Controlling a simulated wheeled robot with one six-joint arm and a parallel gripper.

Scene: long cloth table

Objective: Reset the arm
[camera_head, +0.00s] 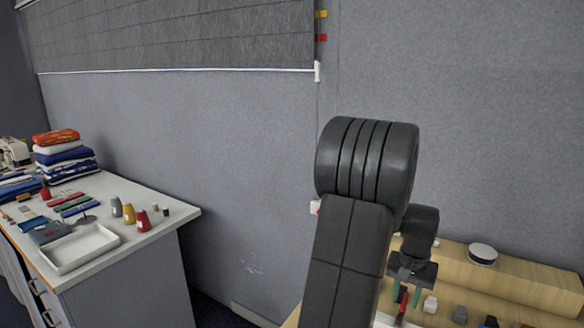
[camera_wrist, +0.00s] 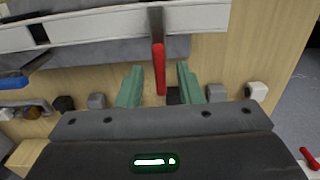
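My gripper (camera_head: 408,292) is at the lower right of the head view, over a wooden table (camera_head: 456,282). In the wrist view my gripper (camera_wrist: 158,88) has its two green fingers apart. A slim red-handled tool (camera_wrist: 160,70) with a dark shaft shows between the fingertips, with a gap on both sides. The tool's red handle also shows in the head view (camera_head: 402,308), just below the fingers. Whether the handle lies below the fingertips or level with them I cannot tell. My arm hides much of the table.
A light grey strip (camera_wrist: 90,30) crosses the wrist view beyond the fingers. Small grey blocks (camera_wrist: 216,93) stand near them. A round white-topped object (camera_head: 482,252) sits at the back. A white tray (camera_head: 112,238) and folded cloths (camera_head: 62,150) lie on the left table.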

